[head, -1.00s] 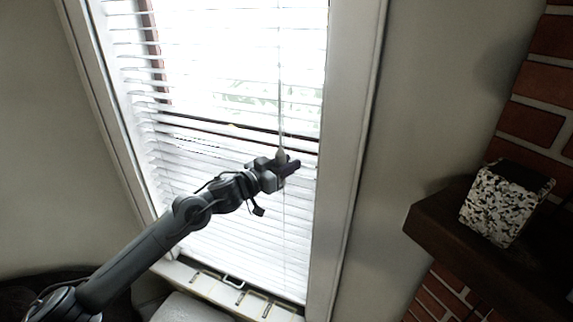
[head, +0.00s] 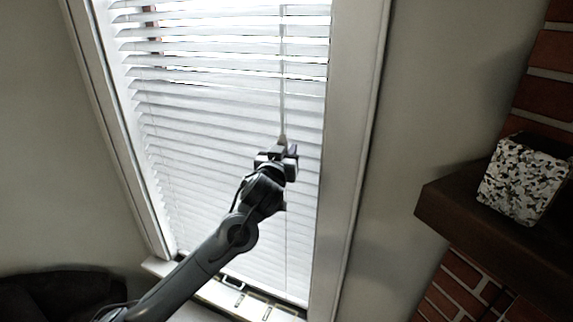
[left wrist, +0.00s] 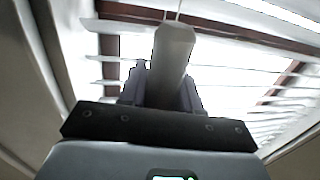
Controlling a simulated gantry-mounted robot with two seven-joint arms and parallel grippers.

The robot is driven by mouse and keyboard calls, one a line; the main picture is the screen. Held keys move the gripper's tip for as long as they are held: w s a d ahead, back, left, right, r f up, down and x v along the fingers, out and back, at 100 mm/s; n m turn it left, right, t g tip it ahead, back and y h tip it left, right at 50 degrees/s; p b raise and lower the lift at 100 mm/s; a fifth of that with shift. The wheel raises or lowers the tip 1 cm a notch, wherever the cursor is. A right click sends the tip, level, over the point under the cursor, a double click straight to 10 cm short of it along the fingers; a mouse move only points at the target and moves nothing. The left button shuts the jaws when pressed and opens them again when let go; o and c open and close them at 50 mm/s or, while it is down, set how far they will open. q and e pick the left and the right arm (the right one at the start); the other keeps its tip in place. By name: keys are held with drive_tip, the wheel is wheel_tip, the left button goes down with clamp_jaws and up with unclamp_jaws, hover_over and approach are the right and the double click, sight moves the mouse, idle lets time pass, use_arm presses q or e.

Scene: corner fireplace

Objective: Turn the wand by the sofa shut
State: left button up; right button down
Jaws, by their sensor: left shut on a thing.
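The wand (head: 282,80) hangs down in front of the window blind (head: 215,110), near the right side of the window. My left gripper (head: 281,148) is shut on the wand's lower end. In the left wrist view the wand's thick grey end (left wrist: 172,55) stands between the two fingers (left wrist: 160,92). The slats are tilted and mostly cover the glass in the head view, with bright gaps near the top. In the left wrist view, gaps show between the slats. My right gripper is not in view.
A dark sofa (head: 60,295) shows at the lower left. The white window frame (head: 350,130) stands right of the blind. A dark mantel shelf (head: 450,205) with a speckled box (head: 522,180) juts out at the right by the brick wall.

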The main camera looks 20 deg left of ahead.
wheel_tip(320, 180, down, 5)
drive_tip(key=b, duration=0.4)
use_arm(q)
drive_tip(key=n+g+y+p, duration=0.1)
drive_tip(key=n+g+y, duration=0.1)
drive_tip(key=n+y, duration=0.1)
drive_tip(key=a+n+g+y+p, duration=0.1)
drive_tip(key=n+g+y+p, duration=0.1)
drive_tip(key=y, duration=0.3)
drive_tip(key=s+n+g+y+p, duration=0.1)
drive_tip(key=n+g+y, duration=0.2)
drive_tip(key=n+y, duration=0.1)
drive_tip(key=shift+a+p, duration=0.15)
drive_tip(key=shift+p, duration=0.25)
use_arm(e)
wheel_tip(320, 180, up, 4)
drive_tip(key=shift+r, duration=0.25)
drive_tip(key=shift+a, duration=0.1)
use_arm(q)
drive_tip(key=o, duration=1)
drive_tip(key=shift+w+a, duration=0.1)
drive_tip(key=shift+c, duration=0.2)
